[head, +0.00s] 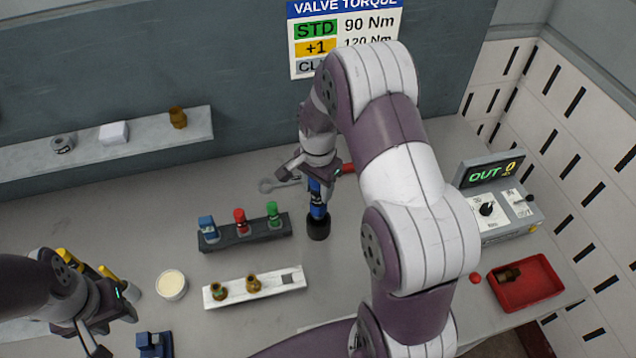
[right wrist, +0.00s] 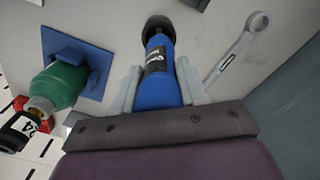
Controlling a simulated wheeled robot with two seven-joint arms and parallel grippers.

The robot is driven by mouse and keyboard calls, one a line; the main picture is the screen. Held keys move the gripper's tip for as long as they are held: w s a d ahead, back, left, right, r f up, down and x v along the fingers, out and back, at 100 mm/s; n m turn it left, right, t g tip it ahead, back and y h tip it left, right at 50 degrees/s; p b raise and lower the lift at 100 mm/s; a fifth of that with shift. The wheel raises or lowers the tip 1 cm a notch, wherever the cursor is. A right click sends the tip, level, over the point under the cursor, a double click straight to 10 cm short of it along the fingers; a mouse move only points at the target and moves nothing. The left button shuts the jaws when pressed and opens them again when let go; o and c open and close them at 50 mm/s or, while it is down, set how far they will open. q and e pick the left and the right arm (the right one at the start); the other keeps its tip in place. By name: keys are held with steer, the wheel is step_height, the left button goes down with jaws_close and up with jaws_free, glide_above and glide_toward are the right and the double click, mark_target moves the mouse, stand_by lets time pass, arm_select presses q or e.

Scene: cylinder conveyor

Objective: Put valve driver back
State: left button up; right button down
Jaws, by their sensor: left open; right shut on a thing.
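The blue driver with a black label (head: 318,192) is upright in my right gripper (head: 316,180), over the table right of the dark rack. In the right wrist view, the gripper (right wrist: 155,88) has its two pale fingers on either side of the blue body (right wrist: 162,78). A black round piece (head: 318,228) is at the driver's lower end; I cannot tell whether it is part of the driver or a holder under it. My left gripper (head: 108,326) is open and empty at the lower left.
A dark rack (head: 262,233) holds blue, red and green pieces. A white block (head: 240,301) holds brass fittings. A wrench (head: 267,185) lies behind the driver. A red tray (head: 541,292) and control box (head: 510,230) are right. The right wrist view shows a green cylinder (right wrist: 60,85).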

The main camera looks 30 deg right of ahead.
mark_target(318, 204)
steer(key=shift+s+r, duration=0.15)
steer(key=shift+s, duration=0.1)
steer(key=shift+w, duration=0.3)
steer(key=shift+s, duration=0.25)
steer(key=shift+w+p, duration=0.2)
steer(key=shift+p, duration=0.15)
steer(key=shift+f+b, duration=2.1)
steer(key=shift+f, duration=1.25)
steer(key=c, duration=0.5)
jaws_free()
steer(key=shift+s, duration=0.1)
